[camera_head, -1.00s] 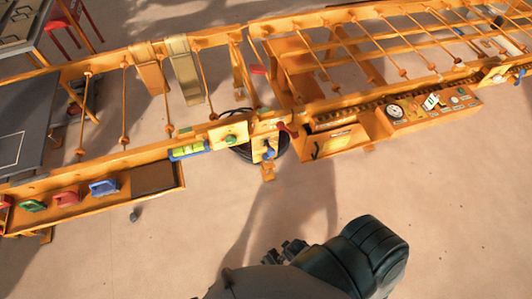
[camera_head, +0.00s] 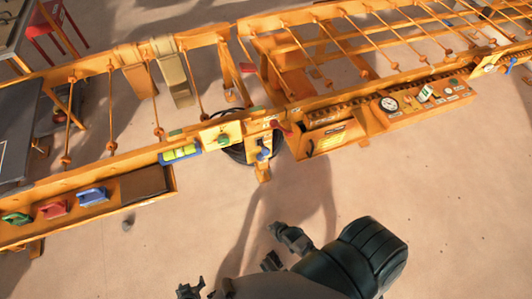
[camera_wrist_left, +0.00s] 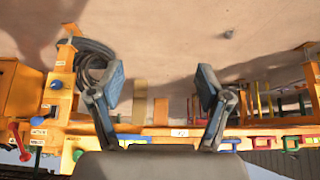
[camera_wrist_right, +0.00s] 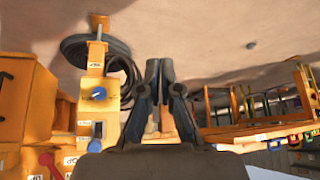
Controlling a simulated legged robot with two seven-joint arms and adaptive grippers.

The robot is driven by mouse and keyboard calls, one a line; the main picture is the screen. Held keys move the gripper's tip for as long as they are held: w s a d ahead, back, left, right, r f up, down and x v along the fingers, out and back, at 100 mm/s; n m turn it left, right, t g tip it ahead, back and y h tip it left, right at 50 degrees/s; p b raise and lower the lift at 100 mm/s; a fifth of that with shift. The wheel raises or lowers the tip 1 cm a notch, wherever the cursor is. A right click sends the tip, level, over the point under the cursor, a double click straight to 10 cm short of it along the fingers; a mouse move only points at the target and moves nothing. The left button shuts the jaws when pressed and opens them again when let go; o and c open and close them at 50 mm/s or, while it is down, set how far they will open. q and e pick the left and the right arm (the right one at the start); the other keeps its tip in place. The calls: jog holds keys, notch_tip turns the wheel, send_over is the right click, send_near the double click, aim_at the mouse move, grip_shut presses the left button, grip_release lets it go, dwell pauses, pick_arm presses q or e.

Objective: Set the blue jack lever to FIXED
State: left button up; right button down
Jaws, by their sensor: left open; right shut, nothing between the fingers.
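In the head view a small blue lever (camera_head: 263,154) sits on an orange plate at the front of the frame. In the right wrist view a round blue knob (camera_wrist_right: 99,93) and a blue handle (camera_wrist_right: 95,145) show on an orange panel; I cannot tell which is the jack lever. Their labels are too small to read. The blue knob also shows in the left wrist view (camera_wrist_left: 56,84). My left gripper (camera_head: 231,276) is open and empty at the bottom of the head view. My right gripper (camera_head: 277,228) is shut and empty, in front of and apart from the lever.
A red lever (camera_head: 281,126) is close to the blue lever. A black coiled hose (camera_head: 238,152) lies behind the plate. A gauge panel (camera_head: 420,105) is to the right. Green, red and blue handles (camera_head: 92,196) stand in a tray at left.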

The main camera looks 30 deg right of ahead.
pick_arm(q)
jog(key=w+d+r+t+h+b, duration=0.2)
jog(key=w+d+r+t+b, duration=0.2)
jog(key=w+r+t+b, duration=0.65)
pick_arm(e)
jog(key=w+d+r+m+t+h+p, duration=0.1)
jog(key=w+d+r+m+t+p, duration=0.2)
jog(key=w, duration=0.5)
jog(key=w+d+r+t+h+p, duration=0.1)
jog(key=w+d+r+t, duration=0.2)
jog(key=w+d+t, duration=0.35)
pick_arm(q)
notch_tip(320, 180, up, 20)
jog(key=t+h+b, duration=0.1)
jog(key=t+b, duration=0.2)
jog(key=b, duration=0.1)
jog(key=shift+s+d+f+h, duration=0.15)
jog(key=shift+s+f+h, duration=0.05)
jog(key=shift+s+h, duration=0.1)
pick_arm(e)
jog(key=w+d+r+m+t+h, duration=0.3)
jog(key=w+d+r+h, duration=0.2)
jog(key=r, duration=0.3)
jog(key=shift+w+d+r+m, duration=0.2)
jog(key=shift+d+m, duration=0.1)
jog(key=shift+d, duration=0.25)
